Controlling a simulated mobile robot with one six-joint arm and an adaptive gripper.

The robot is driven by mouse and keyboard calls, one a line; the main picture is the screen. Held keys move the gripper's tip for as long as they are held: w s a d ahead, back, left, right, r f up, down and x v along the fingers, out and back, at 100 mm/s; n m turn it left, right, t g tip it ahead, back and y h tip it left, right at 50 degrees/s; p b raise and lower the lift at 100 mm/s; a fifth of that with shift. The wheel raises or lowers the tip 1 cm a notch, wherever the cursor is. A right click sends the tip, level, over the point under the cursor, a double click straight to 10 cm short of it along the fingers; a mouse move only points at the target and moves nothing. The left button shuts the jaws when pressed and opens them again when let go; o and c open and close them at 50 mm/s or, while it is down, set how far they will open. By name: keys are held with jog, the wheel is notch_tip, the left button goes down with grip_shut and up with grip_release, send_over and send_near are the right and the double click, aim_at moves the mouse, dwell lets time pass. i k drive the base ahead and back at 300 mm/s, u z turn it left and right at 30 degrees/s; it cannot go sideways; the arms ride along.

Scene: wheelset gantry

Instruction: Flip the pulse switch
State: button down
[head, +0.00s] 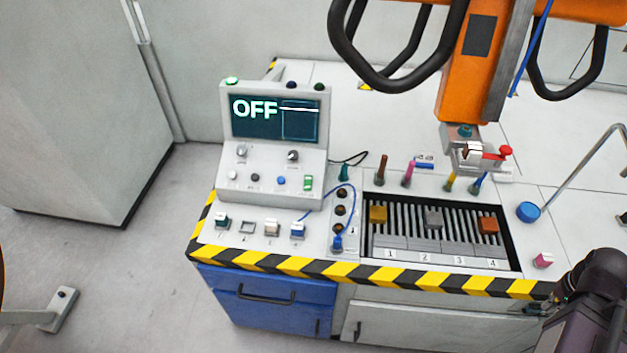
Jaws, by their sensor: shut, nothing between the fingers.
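The control console (273,160) stands on the left of the bench, its screen (278,119) reading OFF. Its sloped panel has two knobs, small white, dark and blue buttons (281,180), and a green-lit rocker switch (308,183). Several small switches or keys sit in a row on the bench top in front, including a teal one (221,220) and a blue one (297,230). No readable label shows which is the pulse switch. A dark link of my arm shows at the lower right, apart from the console. My gripper is not visible.
A slotted tray (440,255) numbered 1 to 4 holds yellow, grey and orange blocks. An orange gantry (470,60) hangs above it. A blue cable (350,200) loops beside the console. A bent metal rod (580,175) rises at right.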

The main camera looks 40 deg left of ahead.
aim_at(308, 179)
jog(key=z, duration=0.15)
jog(key=k, duration=1.45)
jog(key=u, duration=1.35)
jog(key=i, duration=1)
